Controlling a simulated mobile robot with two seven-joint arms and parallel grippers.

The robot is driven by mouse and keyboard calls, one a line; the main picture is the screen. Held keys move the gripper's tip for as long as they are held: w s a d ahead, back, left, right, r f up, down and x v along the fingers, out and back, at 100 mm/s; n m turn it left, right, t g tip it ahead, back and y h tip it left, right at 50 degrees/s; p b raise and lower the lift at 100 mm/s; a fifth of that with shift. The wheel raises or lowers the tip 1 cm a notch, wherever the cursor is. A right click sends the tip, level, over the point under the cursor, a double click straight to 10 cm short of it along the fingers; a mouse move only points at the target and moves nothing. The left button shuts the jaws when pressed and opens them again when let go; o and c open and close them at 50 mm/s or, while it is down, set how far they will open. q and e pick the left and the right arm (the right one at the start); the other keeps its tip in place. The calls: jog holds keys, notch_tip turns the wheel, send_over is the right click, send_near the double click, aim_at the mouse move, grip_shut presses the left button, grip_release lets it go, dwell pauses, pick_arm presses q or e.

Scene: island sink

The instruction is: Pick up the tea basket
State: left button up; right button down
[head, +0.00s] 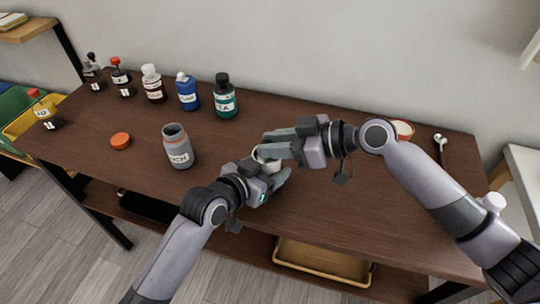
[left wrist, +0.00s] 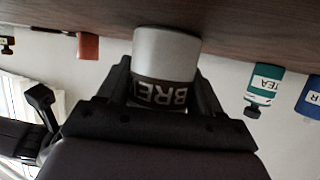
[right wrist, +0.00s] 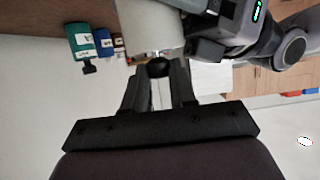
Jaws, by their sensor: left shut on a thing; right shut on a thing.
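A light grey cup (left wrist: 166,55) with a dark band lettered "BRE" is held in the left wrist view between the fingers of my left gripper (left wrist: 165,85). In the head view my left gripper (head: 273,172) is around the cup (head: 270,163), which is partly hidden. My right gripper (head: 270,146) is at the cup's rim. In the right wrist view the fingers (right wrist: 157,85) are shut on a small part with a dark round end (right wrist: 158,68) beside the cup (right wrist: 150,30). It appears to be the tea basket; most of it is hidden.
Several bottles, including a green one (head: 224,98) and a blue one (head: 187,93), line the back. A spoon (head: 440,147) lies at right. The table's front right is clear.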

jog(key=shift+r, duration=0.2)
notch_tip(320, 180, up, 10)
jog(key=shift+f, duration=0.25)
dwell(0.5)
jog(key=shift+r, duration=0.1)
pick_arm(q)
jog(key=o, duration=1.2)
jog(key=shift+s, duration=0.1)
jog(key=v, duration=1.2)
jog(key=shift+a, duration=0.1)
